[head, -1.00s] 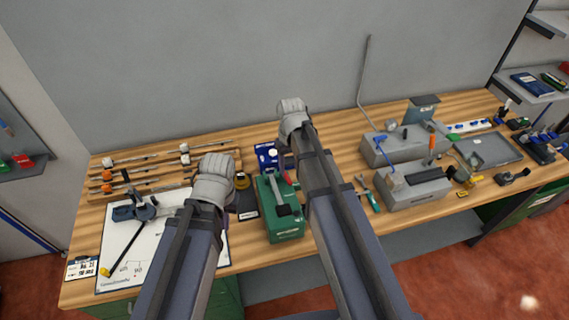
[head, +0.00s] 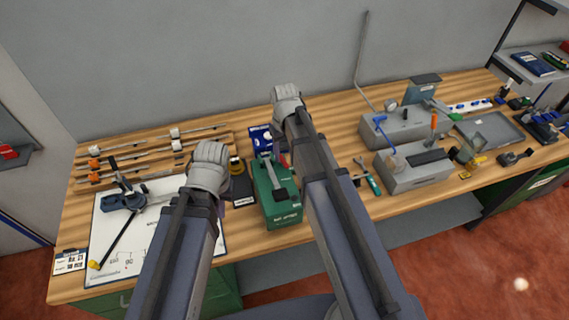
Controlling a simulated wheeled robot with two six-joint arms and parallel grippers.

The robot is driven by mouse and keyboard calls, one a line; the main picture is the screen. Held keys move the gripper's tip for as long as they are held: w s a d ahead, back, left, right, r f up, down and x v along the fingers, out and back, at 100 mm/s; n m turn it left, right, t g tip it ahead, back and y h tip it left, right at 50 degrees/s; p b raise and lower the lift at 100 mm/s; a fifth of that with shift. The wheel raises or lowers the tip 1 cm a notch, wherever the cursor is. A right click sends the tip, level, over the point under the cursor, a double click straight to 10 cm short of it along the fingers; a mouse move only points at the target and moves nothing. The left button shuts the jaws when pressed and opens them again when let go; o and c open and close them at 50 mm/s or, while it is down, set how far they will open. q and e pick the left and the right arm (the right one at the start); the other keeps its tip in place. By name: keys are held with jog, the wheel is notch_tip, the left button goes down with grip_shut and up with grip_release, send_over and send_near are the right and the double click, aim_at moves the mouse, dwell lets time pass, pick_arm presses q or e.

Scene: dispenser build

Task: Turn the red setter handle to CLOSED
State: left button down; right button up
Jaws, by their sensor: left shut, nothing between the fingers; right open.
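A small red part (head: 284,160), possibly the red setter handle, shows at the back of the green box (head: 285,213), beside my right forearm. It is mostly hidden, so its setting cannot be read. A grey lever (head: 278,181) lies along the top of the green box. My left gripper (head: 210,165) is over the bench left of the green box, shut and empty, its fingertips hidden behind the wrist. My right gripper (head: 287,100) is beyond the green box near the wall, open; its fingers are hidden too.
A whiteboard sheet (head: 125,250) with a blue clamp-like tool (head: 125,200) lies left. A wrench (head: 361,165) and grey housings (head: 417,177) with blue and orange levers stand right of my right arm. A grey tray (head: 489,131) is further right.

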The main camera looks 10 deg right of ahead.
aim_at(284, 162)
jog(key=shift+f+b, duration=1.05)
jog(key=shift+f, duration=0.55)
pick_arm(q)
notch_tip(284, 162, down, 3)
jog(key=shift+f, duration=0.1)
pick_arm(e)
grip_shut()
